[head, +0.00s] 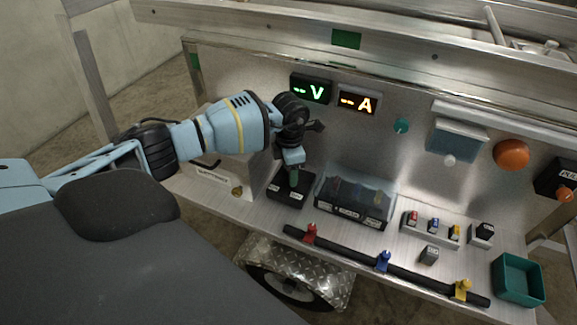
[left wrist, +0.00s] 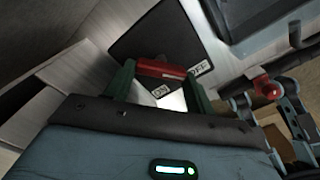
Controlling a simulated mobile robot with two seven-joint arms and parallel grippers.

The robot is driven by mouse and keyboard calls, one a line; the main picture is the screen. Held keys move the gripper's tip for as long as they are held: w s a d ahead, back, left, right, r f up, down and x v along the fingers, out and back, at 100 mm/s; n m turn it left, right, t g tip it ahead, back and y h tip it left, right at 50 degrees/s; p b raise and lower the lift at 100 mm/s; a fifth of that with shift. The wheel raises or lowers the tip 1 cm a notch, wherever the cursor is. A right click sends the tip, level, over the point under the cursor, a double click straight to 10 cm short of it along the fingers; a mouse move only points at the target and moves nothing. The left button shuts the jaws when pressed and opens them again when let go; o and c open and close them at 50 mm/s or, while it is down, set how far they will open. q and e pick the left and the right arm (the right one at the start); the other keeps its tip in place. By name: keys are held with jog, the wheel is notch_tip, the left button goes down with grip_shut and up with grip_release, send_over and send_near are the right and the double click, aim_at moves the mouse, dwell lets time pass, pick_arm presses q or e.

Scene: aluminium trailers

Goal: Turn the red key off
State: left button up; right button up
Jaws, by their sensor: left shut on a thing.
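The red key (left wrist: 160,69) shows in the left wrist view as a short red bar on a black switch plate (left wrist: 150,38) with white ON and OFF labels. My left gripper (left wrist: 159,82) is shut on the key, with one green finger at each end of the bar. In the head view my left gripper (head: 293,178) points down onto the black switch box (head: 287,199) on the metal ledge, and hides the key there. I cannot tell exactly which label the key points to. My right gripper is not in view.
Right of the switch box stands a clear-covered box (head: 355,200). A black pipe (head: 345,250) with red, blue and yellow valves runs along the front. A small switch block (head: 432,225) and a green tray (head: 518,280) are farther right. Lit V (head: 311,90) and A (head: 358,104) displays are above.

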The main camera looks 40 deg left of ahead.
pick_arm(q)
jog(key=shift+n, duration=0.6)
jog(key=o, duration=1)
jog(key=r, duration=0.3)
jog(key=shift+s+d+r, duration=0.15)
jog(key=shift+s+r, duration=0.15)
jog(key=shift+r, duration=0.05)
jog(key=s+d, duration=0.2)
jog(key=s, duration=0.2)
jog(key=s+d+r, duration=0.1)
jog(key=s+d, duration=0.2)
jog(key=s, duration=0.1)
jog(key=s+d+p, duration=0.1)
jog(key=s+d, duration=0.2)
jog(key=s, duration=0.2)
jog(key=shift+d+r, duration=0.1)
jog(key=shift+r, duration=0.05)
